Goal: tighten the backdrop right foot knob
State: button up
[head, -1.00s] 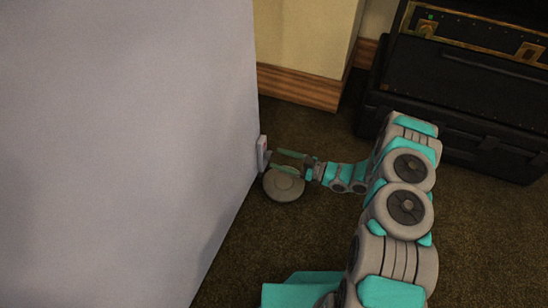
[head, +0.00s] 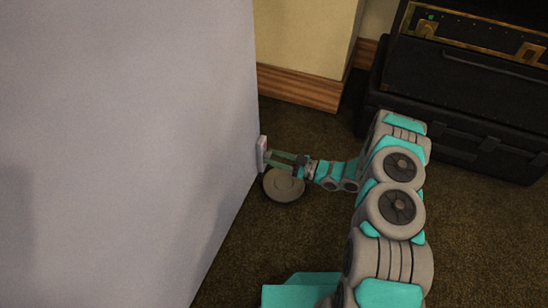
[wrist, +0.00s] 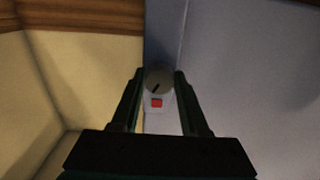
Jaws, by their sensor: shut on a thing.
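The backdrop (head: 120,130) is a large pale grey panel on the left. At the lower part of its right edge is a small whitish plate (head: 262,153), just above a round grey disc (head: 284,184) on the carpet. In the wrist view, a round grey knob (wrist: 158,80) with a dark pointer line sits on the plate, and a red square (wrist: 157,103) shows below it. My gripper (head: 272,157) reaches in from the right, above the disc. Its fingers are shut on the knob, one on each side in the wrist view. The knob is hidden in the head view.
Black cases with brass fittings (head: 460,85) stand at the upper right. A cream wall (head: 305,40) with a wooden skirting board (head: 300,87) stands behind the backdrop's edge. Dark carpet (head: 470,240) is clear at the lower right.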

grip_shut()
jog(key=shift+m, duration=8.3)
jog(key=shift+r, duration=0.1)
